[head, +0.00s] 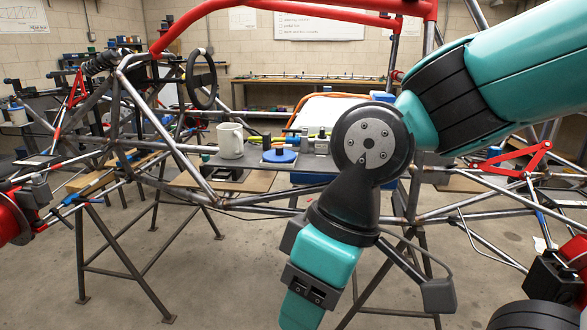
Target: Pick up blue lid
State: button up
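A blue lid (280,156), a flat round disc with a raised middle, lies on the dark grey shelf or board across the tube chassis, near the middle of the head view. A white mug (230,141) stands just left of it. My teal and black arm comes in from the right and bends downward in front of the chassis, to the right of the lid. The arm runs out of the bottom edge, so my gripper's fingertips are not in view. Nothing of mine touches the lid.
Small tools and parts (308,143) crowd the board right of the lid. A steering wheel (201,78) and a red roll bar (290,12) rise behind and above. Chassis tubes (165,140) and a trestle (140,255) stand in front. The concrete floor at lower left is mostly clear.

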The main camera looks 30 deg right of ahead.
aim_at(279, 155)
jog(key=k, duration=0.6)
jog(key=z, duration=0.75)
jog(key=i, duration=1.2)
jog(key=u, duration=0.75)
